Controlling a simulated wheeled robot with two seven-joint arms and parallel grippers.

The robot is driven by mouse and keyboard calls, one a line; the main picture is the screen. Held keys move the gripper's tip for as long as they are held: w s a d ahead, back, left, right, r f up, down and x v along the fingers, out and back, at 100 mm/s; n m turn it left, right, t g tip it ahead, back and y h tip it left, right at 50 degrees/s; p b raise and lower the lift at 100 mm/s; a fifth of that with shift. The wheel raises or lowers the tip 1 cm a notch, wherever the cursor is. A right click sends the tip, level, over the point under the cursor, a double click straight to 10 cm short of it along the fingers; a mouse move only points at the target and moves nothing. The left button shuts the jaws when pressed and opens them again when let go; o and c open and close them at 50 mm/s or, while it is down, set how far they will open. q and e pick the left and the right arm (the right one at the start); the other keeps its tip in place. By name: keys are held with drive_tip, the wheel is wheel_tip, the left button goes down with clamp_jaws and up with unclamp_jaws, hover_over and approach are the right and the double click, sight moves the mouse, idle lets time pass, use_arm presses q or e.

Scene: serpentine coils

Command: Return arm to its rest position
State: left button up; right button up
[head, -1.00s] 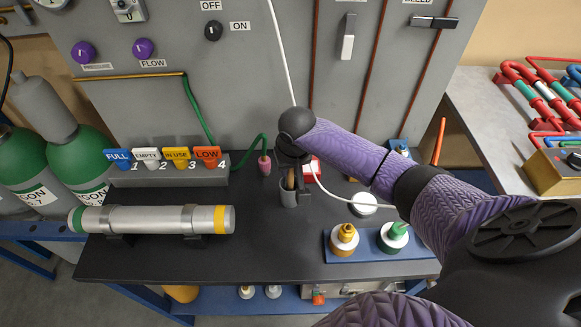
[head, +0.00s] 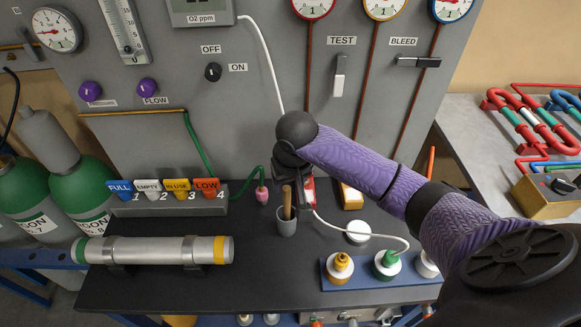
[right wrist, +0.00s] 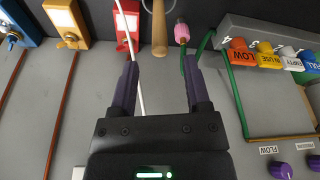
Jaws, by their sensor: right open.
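My right arm comes in from the right in the head view. The wooden handle (right wrist: 160,28) shows beyond the fingertips there. The white cable (right wrist: 131,55) passes close to one finger; I cannot tell whether they touch. My left gripper is not in view.
A grey panel (head: 250,110) with gauges and switches rises behind the black bench (head: 260,285). A rack of colored tags (head: 170,205), a silver cylinder (head: 155,250) and a blue tray (head: 375,281) with capped fittings stand around. The bench front middle is clear.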

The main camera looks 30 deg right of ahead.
drive_tip(key=v, duration=0.3)
